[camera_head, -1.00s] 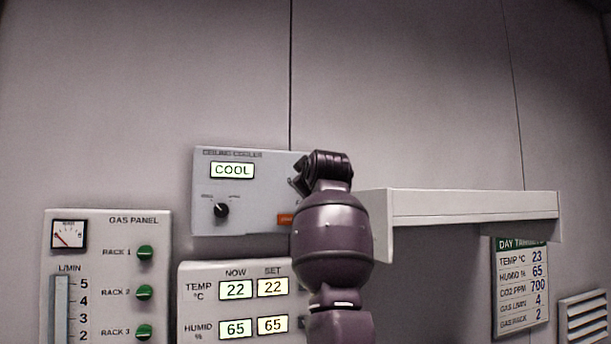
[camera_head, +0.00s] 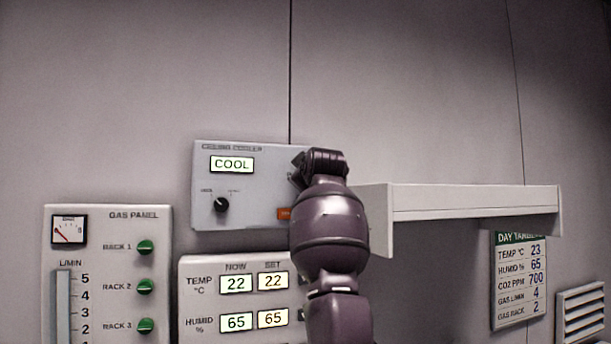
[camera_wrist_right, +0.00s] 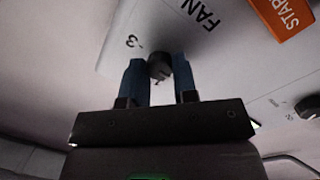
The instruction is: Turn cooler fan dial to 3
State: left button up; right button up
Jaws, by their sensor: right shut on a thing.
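The ceiling cooler panel (camera_head: 262,160) is a grey box on the wall with a lit COOL display (camera_head: 232,164). The dark fan dial (camera_wrist_right: 160,66) shows in the right wrist view beside the word FAN, with a 3 printed near it. My right gripper (camera_wrist_right: 160,84) has its blue fingers on either side of the dial and is shut on it. The dial's pointer is too dark to read. In the head view my right arm covers the fan dial and most of the gripper. My left gripper is not in view.
An orange START button (camera_wrist_right: 285,14) is near the fan dial. A black mode knob (camera_head: 221,205) sits at the panel's lower left. A white shelf (camera_head: 470,203) juts out right of my arm. The gas panel (camera_head: 108,230) and temperature panel (camera_head: 205,265) are below.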

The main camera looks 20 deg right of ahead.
jog(key=shift+m, duration=0.3)
jog(key=shift+d+m+y, duration=0.1)
jog(key=shift+m+y, duration=0.65)
jog(key=shift+m, duration=4.7)
jog(key=shift+d+m+y, duration=0.1)
jog(key=shift+m+y, duration=0.6)
jog(key=shift+m, duration=4.7)
jog(key=shift+m+y, duration=0.75)
jog(key=shift+m, duration=4.7)
jog(key=o, duration=0.9)
